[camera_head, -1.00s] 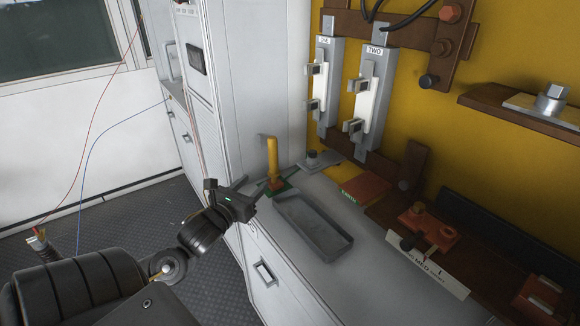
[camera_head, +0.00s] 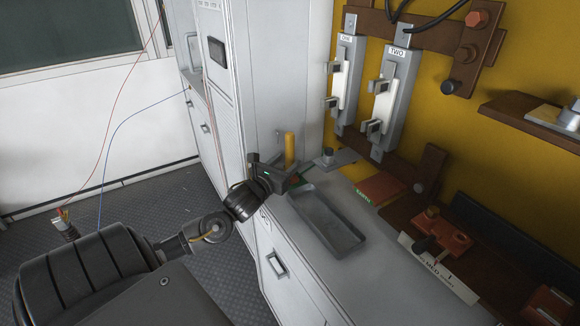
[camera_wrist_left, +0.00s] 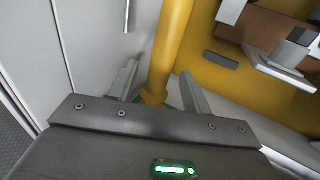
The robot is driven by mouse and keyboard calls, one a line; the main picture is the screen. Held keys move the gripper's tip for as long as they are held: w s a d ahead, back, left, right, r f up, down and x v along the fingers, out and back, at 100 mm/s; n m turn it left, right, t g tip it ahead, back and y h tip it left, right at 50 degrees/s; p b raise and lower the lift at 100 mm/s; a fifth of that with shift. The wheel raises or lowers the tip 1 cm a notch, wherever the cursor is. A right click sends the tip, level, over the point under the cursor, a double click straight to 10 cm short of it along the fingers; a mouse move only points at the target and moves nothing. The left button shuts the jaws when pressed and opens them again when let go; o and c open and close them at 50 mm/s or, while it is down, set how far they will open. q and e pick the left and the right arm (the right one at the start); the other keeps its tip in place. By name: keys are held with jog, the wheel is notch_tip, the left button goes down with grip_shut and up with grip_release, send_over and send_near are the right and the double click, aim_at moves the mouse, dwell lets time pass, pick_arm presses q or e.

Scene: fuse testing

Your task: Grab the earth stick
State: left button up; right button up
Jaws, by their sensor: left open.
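The earth stick is a yellow upright rod (camera_head: 290,148) at the left end of the grey counter, beside the white cabinet. It also shows in the left wrist view as a thick yellow pole (camera_wrist_left: 168,50). My left gripper (camera_head: 289,172) is at the lower part of the stick and hides its base in the head view. In the left wrist view my left gripper (camera_wrist_left: 160,88) is open, with one finger on each side of the pole. A gap shows beside the pole, so it is not clamped. My right gripper is not in view.
An empty grey tray (camera_head: 330,222) lies on the counter just right of my left gripper. Fuse holders (camera_head: 394,95) hang on the yellow wall (camera_head: 440,130) behind. The white cabinet (camera_head: 262,70) stands close behind the stick.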

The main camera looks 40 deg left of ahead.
pick_arm(q)
jog(key=shift+w+a, duration=0.15)
jog(key=shift+w, duration=0.5)
jog(key=shift+w+a, duration=0.15)
jog(key=shift+w, duration=0.5)
jog(key=shift+r, duration=0.1)
grip_shut()
